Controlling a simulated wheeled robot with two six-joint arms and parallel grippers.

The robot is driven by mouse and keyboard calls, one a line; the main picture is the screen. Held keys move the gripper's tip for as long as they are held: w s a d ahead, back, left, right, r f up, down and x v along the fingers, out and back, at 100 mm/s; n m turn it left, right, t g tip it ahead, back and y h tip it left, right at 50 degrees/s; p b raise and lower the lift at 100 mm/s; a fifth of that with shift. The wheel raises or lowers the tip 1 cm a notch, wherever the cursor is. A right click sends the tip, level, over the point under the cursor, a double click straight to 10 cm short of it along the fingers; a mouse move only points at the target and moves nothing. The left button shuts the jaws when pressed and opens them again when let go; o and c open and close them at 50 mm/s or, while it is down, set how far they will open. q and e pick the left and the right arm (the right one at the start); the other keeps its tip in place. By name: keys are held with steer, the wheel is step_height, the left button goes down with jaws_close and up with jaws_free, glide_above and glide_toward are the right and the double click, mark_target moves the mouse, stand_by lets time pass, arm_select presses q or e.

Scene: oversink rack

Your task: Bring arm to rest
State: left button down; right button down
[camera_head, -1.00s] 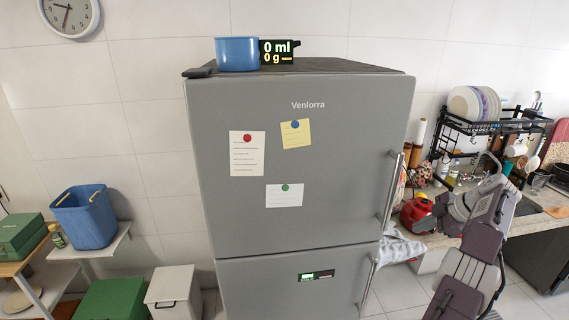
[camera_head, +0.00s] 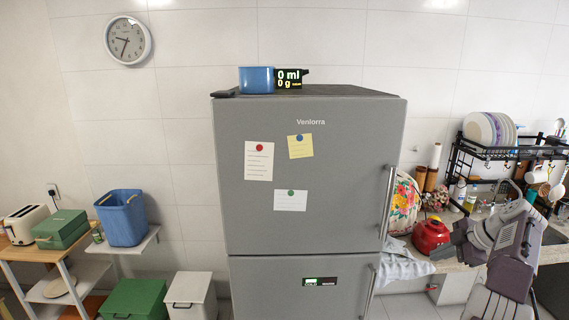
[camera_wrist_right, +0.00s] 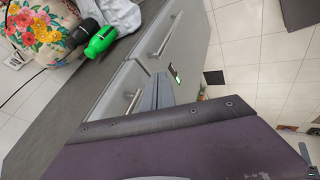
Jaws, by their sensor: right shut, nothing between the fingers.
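My right arm (camera_head: 512,255) comes up from the lower right of the head view, in front of the counter. Its right gripper (camera_head: 447,247) points left, close to the counter's front edge. In the right wrist view the right gripper's grey fingers (camera_wrist_right: 158,92) are together with nothing between them. My left arm and left gripper are not in view.
The grey fridge (camera_head: 310,215) stands left of the right gripper. A red kettle (camera_head: 430,236) and a cloth (camera_head: 402,264) are on the counter (camera_head: 455,266). A black dish rack (camera_head: 490,153) stands behind. A green bottle (camera_wrist_right: 101,40) shows in the wrist view.

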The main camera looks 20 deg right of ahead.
steer(key=w+a+r+n+g+y+b, duration=0.15)
steer(key=w+a, duration=0.25)
steer(key=a, duration=0.4)
steer(key=w+a+r+n+t+b, duration=0.15)
steer(key=w+a, duration=0.25)
steer(key=a, duration=0.4)
steer(key=s+a+f+g+b, duration=0.15)
steer(key=a+f, duration=0.25)
steer(key=a, duration=0.6)
steer(key=w+a+f+g+b, duration=0.1)
steer(key=a+f+g+b, duration=0.15)
steer(key=a, duration=0.75)
steer(key=s+a+f+m+g+h+b, duration=0.1)
steer(key=s+a+f+m, duration=0.1)
steer(key=s+a+f, duration=0.4)
steer(key=s+a+f+m+g+b, duration=0.1)
steer(key=s+a+f+m, duration=0.15)
steer(key=s+f, duration=0.45)
steer(key=s+d+f+m+h, duration=0.2)
steer(key=s+f+m, duration=0.6)
steer(key=m, duration=0.3)
steer(key=shift+s+d, duration=0.4)
steer(key=shift+s, duration=0.25)
